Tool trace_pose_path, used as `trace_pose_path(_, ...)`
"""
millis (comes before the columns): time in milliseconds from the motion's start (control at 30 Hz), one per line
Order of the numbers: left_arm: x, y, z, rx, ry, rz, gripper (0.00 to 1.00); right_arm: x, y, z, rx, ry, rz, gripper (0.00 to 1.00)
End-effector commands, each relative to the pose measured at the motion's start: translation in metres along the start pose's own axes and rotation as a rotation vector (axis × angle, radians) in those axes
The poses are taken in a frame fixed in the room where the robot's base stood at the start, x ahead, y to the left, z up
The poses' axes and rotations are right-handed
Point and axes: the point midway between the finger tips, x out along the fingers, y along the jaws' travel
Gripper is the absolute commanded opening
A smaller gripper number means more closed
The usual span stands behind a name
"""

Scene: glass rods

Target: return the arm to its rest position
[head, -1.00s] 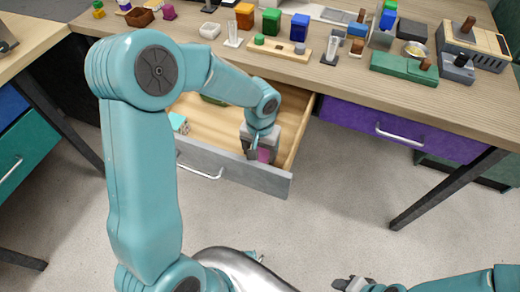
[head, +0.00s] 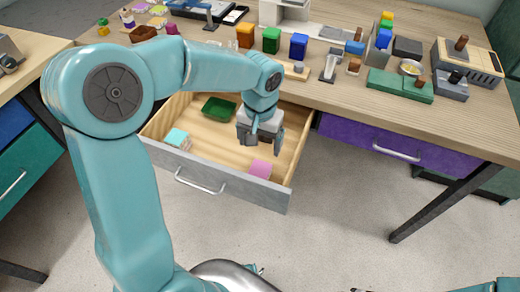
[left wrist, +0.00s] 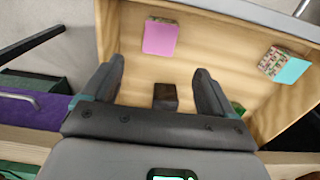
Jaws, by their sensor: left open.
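My left gripper (head: 260,140) hangs over the open drawer (head: 215,188) in the head view, pointing down. My left arm is bent high over the drawer's left side. Only a dark sliver of my right gripper (head: 362,290) shows at the bottom edge; its jaws cannot be made out.
The drawer also holds a green tray (head: 219,109), a cyan-topped block (head: 177,138) and a small dark brown block (left wrist: 165,96). The desk (head: 340,88) above carries several coloured blocks and boxes. A purple drawer (head: 372,137) is shut at right. Floor in front is clear.

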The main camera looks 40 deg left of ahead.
Motion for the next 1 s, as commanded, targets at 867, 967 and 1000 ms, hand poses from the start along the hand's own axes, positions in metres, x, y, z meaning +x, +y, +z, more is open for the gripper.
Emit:
trace_pose_path(867,-0.051,0.0,0.0,0.0,0.0,0.0,0.87,-0.042,-0.015,0.001,0.0,0.0,0.0,0.43)
trace_pose_path(967,-0.068,0.0,0.0,0.0,0.0,0.0,0.87,-0.059,-0.021,0.001,0.0,0.0,0.0,0.43)
trace_pose_path(1000,-0.075,0.0,0.0,0.0,0.0,0.0,0.87,-0.065,-0.023,0.001,0.0,0.0,0.0,0.43)
